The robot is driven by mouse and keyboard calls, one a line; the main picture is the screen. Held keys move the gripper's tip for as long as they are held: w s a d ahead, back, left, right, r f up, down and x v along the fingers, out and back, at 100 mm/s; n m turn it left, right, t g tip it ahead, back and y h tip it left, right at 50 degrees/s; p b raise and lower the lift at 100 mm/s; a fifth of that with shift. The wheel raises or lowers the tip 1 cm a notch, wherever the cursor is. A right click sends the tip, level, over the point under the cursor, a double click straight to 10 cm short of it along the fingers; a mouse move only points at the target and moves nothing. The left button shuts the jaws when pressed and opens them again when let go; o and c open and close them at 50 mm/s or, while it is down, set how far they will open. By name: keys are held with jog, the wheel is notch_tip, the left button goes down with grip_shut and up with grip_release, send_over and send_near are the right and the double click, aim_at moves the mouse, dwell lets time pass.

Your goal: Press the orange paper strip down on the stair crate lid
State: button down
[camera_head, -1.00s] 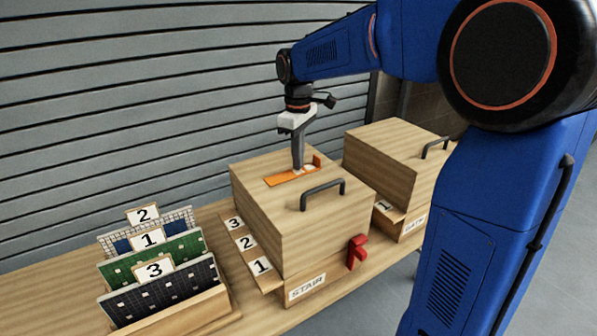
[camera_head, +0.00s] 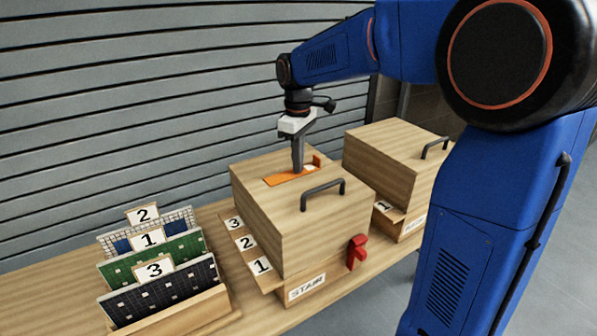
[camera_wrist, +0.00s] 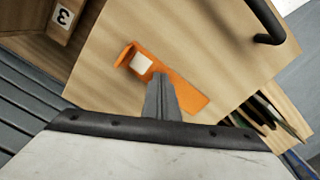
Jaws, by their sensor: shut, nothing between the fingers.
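The stair crate (camera_head: 262,235) stands on the bench with its wooden lid (camera_head: 250,168) on and a black handle on top. An orange paper strip (camera_head: 279,180) lies on the lid, with a raised tab at its right end and a white patch beside it. It also shows in the wrist view (camera_wrist: 190,95). My gripper (camera_head: 298,171) points down, shut and empty, its fingertips at the strip's middle. In the wrist view my gripper (camera_wrist: 160,76) overlaps the strip beside the white patch (camera_wrist: 142,62). Whether the tips touch the paper I cannot tell.
A red latch (camera_head: 357,252) is on the crate's front. A second lidded crate (camera_head: 385,155) stands close behind to the right. A rack (camera_head: 185,315) with numbered mosaic panels stands left. The lid's handle (camera_head: 322,192) rises in front of the strip.

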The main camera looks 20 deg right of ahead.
notch_tip(320, 180, up, 8)
dwell(1.1)
